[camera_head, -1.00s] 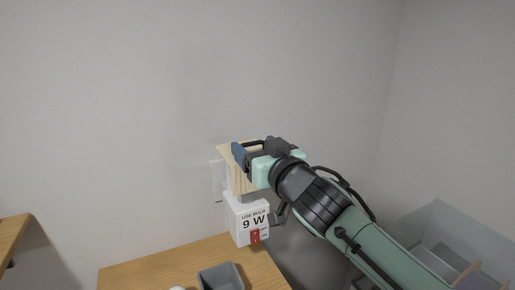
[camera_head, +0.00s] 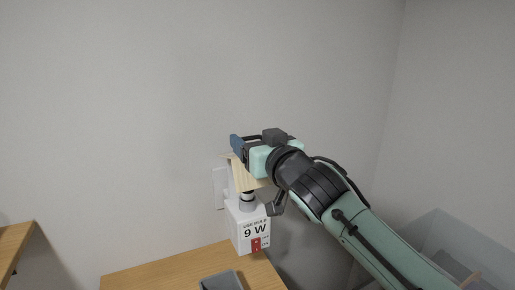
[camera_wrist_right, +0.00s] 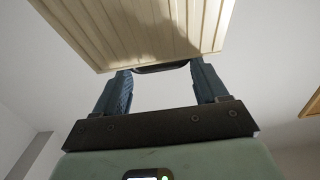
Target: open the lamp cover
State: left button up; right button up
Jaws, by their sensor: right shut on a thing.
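The lamp cover (camera_head: 249,179) is a pale, slatted wooden shade, tilted above the lamp. The lamp's white base box (camera_head: 251,232), marked "USE BULB 9 W", stands on the wooden table with a red tag on its front. A grey and dark socket part (camera_head: 247,201) shows between box and cover. My right gripper (camera_head: 237,148) is at the top of the cover. In the right wrist view, its blue fingers (camera_wrist_right: 163,76) are at either end of a dark handle (camera_wrist_right: 160,68) on the cover, and are shut on it. My left gripper is out of view.
A grey open bin (camera_head: 221,281) sits on the wooden table (camera_head: 165,272) in front of the lamp. A white wall plate (camera_head: 219,188) is behind the lamp. A wooden shelf (camera_head: 14,240) is at far left, and a translucent container (camera_head: 440,232) at right.

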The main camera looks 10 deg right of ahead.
jog(key=shift+w+a+r+p, duration=0.1)
jog(key=shift+w+r+p, duration=0.2)
jog(key=shift+r, duration=0.35)
jog(key=shift+w+a+r+p, duration=0.15)
jog(key=shift+w+r, duration=0.15)
jog(key=shift+r, duration=0.3)
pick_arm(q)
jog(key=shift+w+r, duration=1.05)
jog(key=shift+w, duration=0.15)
pick_arm(e)
jog(key=shift+w+r, duration=0.35)
jog(key=shift+w, duration=0.15)
